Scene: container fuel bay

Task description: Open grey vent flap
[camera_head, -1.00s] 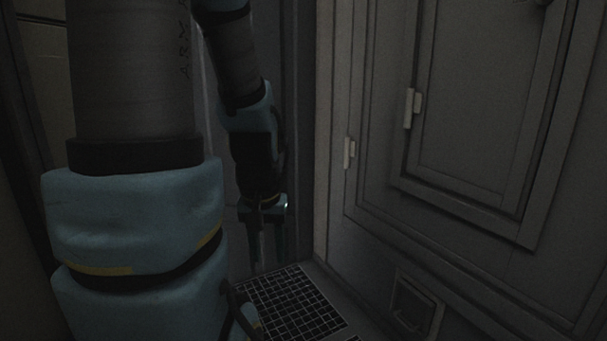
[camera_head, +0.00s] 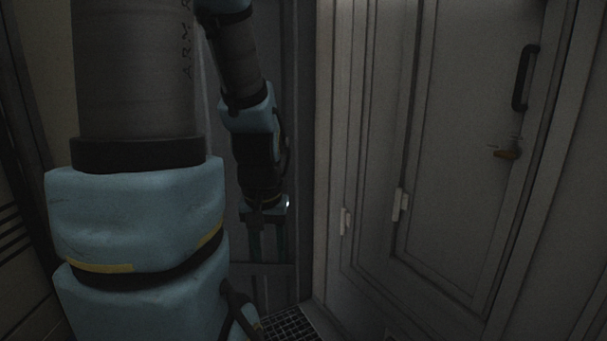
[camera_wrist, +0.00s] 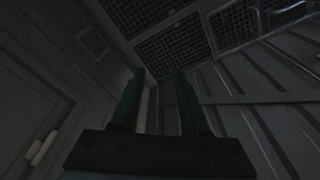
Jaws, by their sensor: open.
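A small square framed flap (camera_wrist: 92,43), dark grey, shows in the wrist view at the upper left, low in the wall near the floor grating. It looks shut, but the picture is too dark to be sure. In the head view it is almost wholly below the lower edge. My gripper (camera_head: 268,252) hangs pointing down in front of the back wall, left of the panelled door wall. In the wrist view my gripper (camera_wrist: 160,75) has its two fingers apart with nothing between them. The flap lies to the left of the fingertips there, not touching them.
A floor grating (camera_head: 291,325) lies below my gripper. The back wall is close behind.

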